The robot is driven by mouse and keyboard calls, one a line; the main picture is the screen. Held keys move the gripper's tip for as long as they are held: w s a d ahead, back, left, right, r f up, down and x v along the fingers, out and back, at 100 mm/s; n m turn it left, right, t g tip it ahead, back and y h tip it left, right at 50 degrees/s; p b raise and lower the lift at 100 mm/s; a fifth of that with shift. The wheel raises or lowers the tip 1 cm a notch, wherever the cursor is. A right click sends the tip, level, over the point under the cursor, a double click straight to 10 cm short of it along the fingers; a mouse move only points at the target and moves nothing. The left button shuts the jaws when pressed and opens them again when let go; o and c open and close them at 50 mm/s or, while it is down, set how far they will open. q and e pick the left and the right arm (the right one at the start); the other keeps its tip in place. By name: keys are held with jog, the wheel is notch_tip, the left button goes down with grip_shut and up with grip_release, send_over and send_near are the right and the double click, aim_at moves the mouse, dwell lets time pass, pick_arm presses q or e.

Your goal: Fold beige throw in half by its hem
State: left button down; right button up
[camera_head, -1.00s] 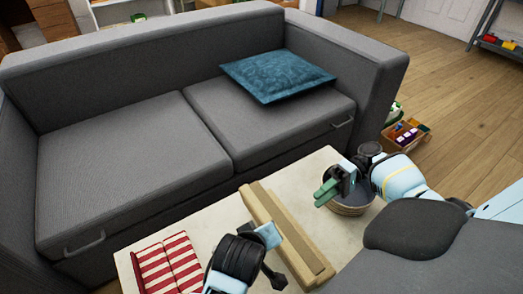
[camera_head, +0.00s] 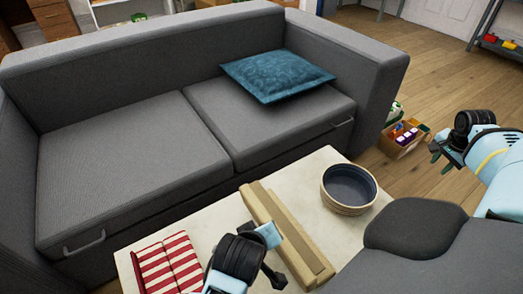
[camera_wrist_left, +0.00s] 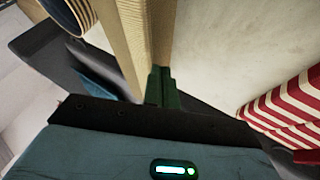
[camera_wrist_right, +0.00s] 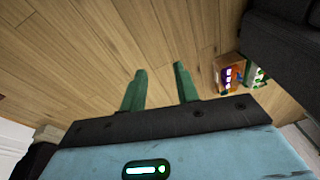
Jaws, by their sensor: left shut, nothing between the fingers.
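The beige throw (camera_head: 262,204) lies as a long narrow strip across the pale table, with a lighter and a darker band along its length. Its layers cannot be told apart clearly. It also shows in the left wrist view (camera_wrist_left: 132,38). My left gripper (camera_wrist_left: 163,72) is shut and empty, with its fingertips over or at the throw's darker band; touch cannot be told. In the head view my left wrist hides part of the throw's near left side. My right gripper (camera_wrist_right: 160,72) is open and empty, out over the wood floor, right of the table.
A red-and-white striped cloth (camera_head: 168,266) lies left on the table (camera_head: 215,215). A round dark-lined basket (camera_head: 349,187) stands right of the throw. The grey sofa (camera_head: 130,160) with a blue cushion (camera_head: 277,75) is behind. A box of small items (camera_head: 403,138) is on the floor.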

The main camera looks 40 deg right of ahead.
jog(key=s+d+r+m+g+h, duration=0.25)
jog(key=s+d+r+h, duration=0.5)
jog(key=d+r, duration=0.45)
jog(key=s+a+f+n+t+y, duration=0.2)
jog(key=a+f+n, duration=0.7)
jog(key=a+f, duration=0.55)
jog(key=s+a+f+n+t+y, duration=0.2)
jog(key=a+f+n, duration=0.6)
jog(key=a+f, duration=0.65)
jog(key=s+a+f+n+t+y, duration=0.1)
jog(key=a+f+n+y, duration=0.1)
jog(key=a, duration=0.7)
jog(key=s+a+f+n+y, duration=0.1)
jog(key=s+a+n+y, duration=0.15)
jog(key=a, duration=0.75)
jog(key=a+r+n+t+y, duration=0.1)
jog(key=a+r+n, duration=0.1)
jog(key=a, duration=0.9)
jog(key=w+a+r+n+t+y, duration=0.1)
jog(key=a+r+n+y, duration=0.1)
jog(key=a, duration=0.9)
jog(key=shift+r, duration=0.7)
jog(key=shift+r+t, duration=0.1)
jog(key=shift+t, duration=0.15)
